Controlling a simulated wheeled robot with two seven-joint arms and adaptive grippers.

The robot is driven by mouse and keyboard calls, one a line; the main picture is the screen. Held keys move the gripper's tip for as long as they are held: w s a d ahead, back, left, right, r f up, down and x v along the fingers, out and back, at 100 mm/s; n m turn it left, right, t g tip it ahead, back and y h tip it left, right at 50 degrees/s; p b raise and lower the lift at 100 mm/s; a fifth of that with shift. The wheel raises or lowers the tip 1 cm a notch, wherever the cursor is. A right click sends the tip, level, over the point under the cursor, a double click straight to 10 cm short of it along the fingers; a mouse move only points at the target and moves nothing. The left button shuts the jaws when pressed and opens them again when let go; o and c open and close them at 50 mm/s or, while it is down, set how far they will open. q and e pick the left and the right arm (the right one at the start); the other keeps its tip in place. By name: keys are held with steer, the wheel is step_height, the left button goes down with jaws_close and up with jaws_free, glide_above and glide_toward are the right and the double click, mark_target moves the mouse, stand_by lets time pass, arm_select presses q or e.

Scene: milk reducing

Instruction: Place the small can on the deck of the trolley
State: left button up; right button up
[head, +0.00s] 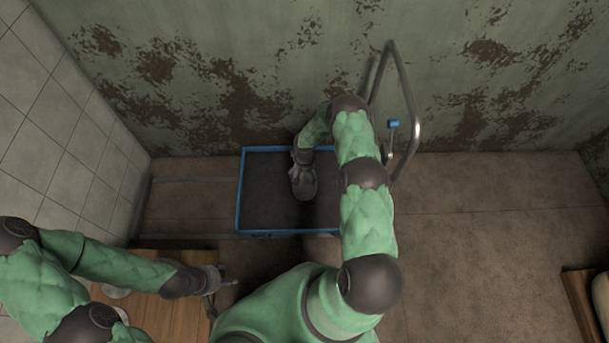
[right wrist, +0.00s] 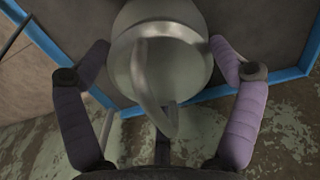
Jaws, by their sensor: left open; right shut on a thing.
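The small can (right wrist: 160,65) is grey metal with a curved handle, and it fills the space between the two fingers of my right gripper (right wrist: 162,52). In the head view the can (head: 304,188) shows below my right gripper (head: 303,170), over the dark deck of the trolley (head: 264,205). The deck has a blue rim. I cannot tell whether the can touches the deck. My left gripper (head: 222,284) is open and empty, beside the wooden table at the lower left.
The trolley's bent metal handle (head: 408,90) rises at its right end, close to my right arm. A wooden table (head: 150,312) with pale dishes stands lower left. A peeling wall (head: 230,70) is behind the trolley.

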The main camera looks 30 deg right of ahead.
step_height(320, 180, down, 2)
steer(key=shift+b, duration=0.3)
steer(key=o, duration=1.4)
steer(key=shift+s+f, duration=0.1)
steer(key=shift+f, duration=0.05)
steer(key=shift+c, duration=0.2)
